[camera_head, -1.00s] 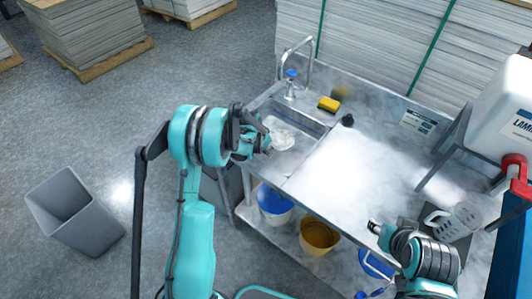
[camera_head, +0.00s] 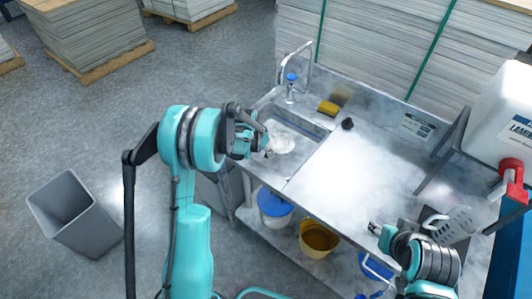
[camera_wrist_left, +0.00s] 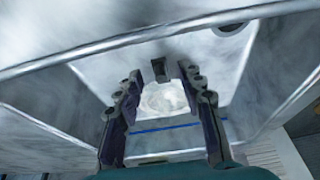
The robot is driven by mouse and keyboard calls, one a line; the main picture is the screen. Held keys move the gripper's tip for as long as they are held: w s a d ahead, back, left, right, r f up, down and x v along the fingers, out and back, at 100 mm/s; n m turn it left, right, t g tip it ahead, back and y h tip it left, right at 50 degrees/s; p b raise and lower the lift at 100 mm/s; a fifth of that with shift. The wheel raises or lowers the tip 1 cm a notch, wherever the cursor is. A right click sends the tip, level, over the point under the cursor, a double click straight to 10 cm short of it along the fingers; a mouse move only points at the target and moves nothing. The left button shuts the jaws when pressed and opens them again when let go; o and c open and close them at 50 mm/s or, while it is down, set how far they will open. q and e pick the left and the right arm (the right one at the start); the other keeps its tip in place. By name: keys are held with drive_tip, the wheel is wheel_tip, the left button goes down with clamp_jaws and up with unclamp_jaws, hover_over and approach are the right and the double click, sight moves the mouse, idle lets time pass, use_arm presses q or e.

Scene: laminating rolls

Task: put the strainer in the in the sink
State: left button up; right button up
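A whitish round, bowl-like thing that looks like the strainer (camera_head: 281,143) lies inside the steel sink (camera_head: 318,131). In the left wrist view the strainer (camera_wrist_left: 163,99) shows pale and blurred beyond my fingers, over the floor of the sink (camera_wrist_left: 75,118). My left gripper (camera_head: 268,143) hangs over the sink's left edge, beside the strainer in the head view. In the wrist view its two fingers (camera_wrist_left: 163,82) stand apart and I see nothing clamped between them. My right gripper (camera_head: 374,228) is at the counter's front edge; its opening is too small to tell.
A tap (camera_head: 309,62) stands behind the sink, with a yellow sponge (camera_head: 328,108) and a small dark object (camera_head: 347,123) nearby. The middle counter (camera_head: 340,170) is clear. Buckets, including a yellow one (camera_head: 319,238), sit below.

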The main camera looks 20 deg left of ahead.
use_arm(q)
drive_tip(key=s+d+r+n+t+p, duration=0.1)
drive_tip(key=s+d+r, duration=0.1)
drive_tip(key=s+r, duration=0.65)
drive_tip(key=s+d+r+n+p, duration=0.1)
drive_tip(key=s+r, duration=0.5)
drive_tip(key=r, duration=0.5)
drive_tip(key=s+d+r+n+t+y, duration=0.1)
drive_tip(key=s+d+r+n+t, duration=0.1)
drive_tip(key=s, duration=1.3)
drive_tip(key=shift+d, duration=0.45)
